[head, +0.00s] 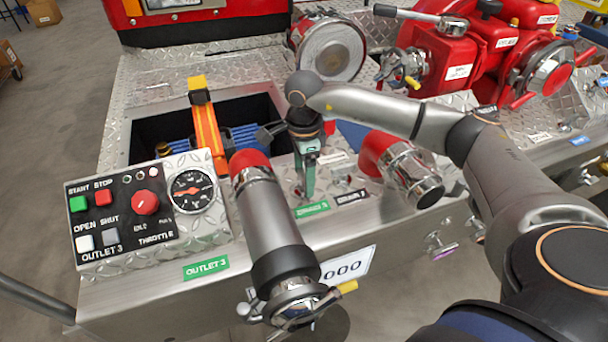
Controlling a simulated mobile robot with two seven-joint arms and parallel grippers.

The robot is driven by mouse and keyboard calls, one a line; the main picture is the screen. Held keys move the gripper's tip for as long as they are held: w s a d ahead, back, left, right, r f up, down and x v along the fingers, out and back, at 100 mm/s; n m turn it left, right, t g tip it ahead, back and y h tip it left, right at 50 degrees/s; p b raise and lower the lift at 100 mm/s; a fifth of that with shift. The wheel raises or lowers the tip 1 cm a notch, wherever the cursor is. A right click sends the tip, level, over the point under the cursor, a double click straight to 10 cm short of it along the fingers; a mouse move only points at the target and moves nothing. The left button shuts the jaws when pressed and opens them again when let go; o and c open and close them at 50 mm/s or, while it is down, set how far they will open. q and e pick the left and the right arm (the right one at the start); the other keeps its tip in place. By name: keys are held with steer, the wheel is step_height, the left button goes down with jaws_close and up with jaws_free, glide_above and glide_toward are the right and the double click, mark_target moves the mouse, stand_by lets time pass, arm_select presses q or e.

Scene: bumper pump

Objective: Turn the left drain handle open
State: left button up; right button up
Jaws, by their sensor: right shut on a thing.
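My right gripper (307,184) reaches in from the right and points down at the bumper deck. Its fingers are shut at the left drain handle, just behind the green drain label (312,209). The fingers hide most of that handle, so its exact angle cannot be told. A second drain handle (343,180) stands just to the right, behind a white drain label (350,196), apart from the gripper. My left gripper is not in view.
A large outlet pipe (270,215) with a red collar stands close left of the gripper. A red and chrome outlet (405,172) is close right. The control panel (135,215) is further left; an open bin (165,130) and the red pump (455,60) lie behind.

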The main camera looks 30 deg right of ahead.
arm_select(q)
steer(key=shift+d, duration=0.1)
arm_select(e)
steer(key=shift+r, duration=0.1)
stand_by(0.4)
steer(key=o, duration=0.9)
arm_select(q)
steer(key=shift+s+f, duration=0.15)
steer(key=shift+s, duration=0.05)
arm_select(e)
steer(key=o, duration=0.3)
arm_select(q)
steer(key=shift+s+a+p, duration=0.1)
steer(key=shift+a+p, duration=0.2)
steer(key=shift+p, duration=0.05)
arm_select(e)
steer(key=shift+r, duration=6.2)
